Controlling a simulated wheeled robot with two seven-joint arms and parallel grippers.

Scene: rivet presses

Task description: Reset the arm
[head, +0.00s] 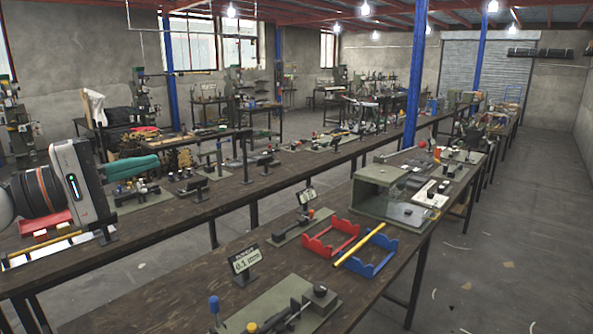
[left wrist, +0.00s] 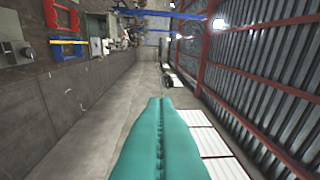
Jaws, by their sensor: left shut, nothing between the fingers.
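My left gripper (head: 157,161) is raised at the left of the head view, with its arm coming in from the left edge. Its teal fingers point right and lie together, shut and empty. In the left wrist view the shut fingers (left wrist: 160,100) reach up from the bottom edge, with only a thin seam between them. That view is turned on its side, with the workbench at left and the ceiling at right. My right gripper is in neither view.
The near bench holds a red rack (head: 331,240), a blue rack (head: 370,262) with a yellow bar (head: 360,243), a "0.1 mm" sign (head: 244,260) and a green-grey press box (head: 385,192). A second bench (head: 150,225) runs behind. The floor at right is open.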

